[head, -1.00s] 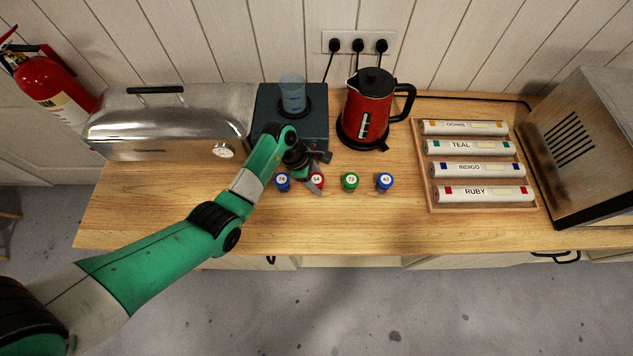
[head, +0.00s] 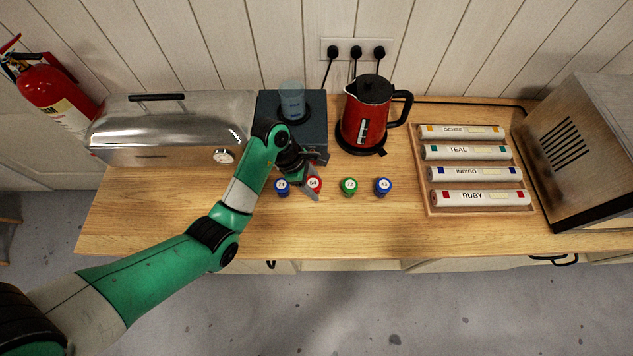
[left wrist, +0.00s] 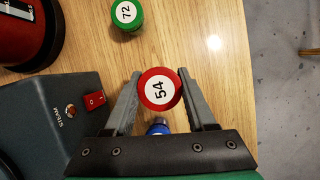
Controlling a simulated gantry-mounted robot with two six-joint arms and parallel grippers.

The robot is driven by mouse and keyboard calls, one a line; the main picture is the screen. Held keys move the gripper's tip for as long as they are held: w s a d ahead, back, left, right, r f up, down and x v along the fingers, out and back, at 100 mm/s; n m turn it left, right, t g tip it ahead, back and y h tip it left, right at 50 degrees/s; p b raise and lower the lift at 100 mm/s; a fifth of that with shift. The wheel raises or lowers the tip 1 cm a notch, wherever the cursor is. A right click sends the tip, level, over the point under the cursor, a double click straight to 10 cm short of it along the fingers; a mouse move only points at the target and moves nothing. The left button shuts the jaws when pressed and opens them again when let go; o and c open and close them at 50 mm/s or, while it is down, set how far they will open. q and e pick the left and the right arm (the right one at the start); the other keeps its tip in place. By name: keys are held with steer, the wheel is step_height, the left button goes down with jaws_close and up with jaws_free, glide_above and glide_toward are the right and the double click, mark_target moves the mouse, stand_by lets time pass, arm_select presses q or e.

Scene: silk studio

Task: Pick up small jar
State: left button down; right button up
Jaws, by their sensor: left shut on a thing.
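A small red-capped jar with a white label reading 54 (head: 314,183) stands on the wooden worktop; it also shows in the left wrist view (left wrist: 160,90). My left gripper (head: 309,187) is shut on this red jar, with one finger on each side of it in the left wrist view. Other small jars stand in the same row: a blue one (head: 282,187) to the left, a green one marked 72 (head: 349,187) and another blue one (head: 383,187) to the right. My right gripper is not in view.
Behind the jars are a dark steam unit (head: 315,133) with a blue beaker (head: 291,100) and a red kettle (head: 366,115). A tray of labelled rolls (head: 431,208) lies to the right. The worktop (head: 330,228) in front of the jars is clear.

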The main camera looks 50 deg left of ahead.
arm_select(q)
steer(key=s+d+r+p, duration=0.6)
steer(key=s+r, duration=0.1)
steer(key=s, duration=0.2)
steer(key=shift+s, duration=0.35)
steer(key=shift+f, duration=0.1)
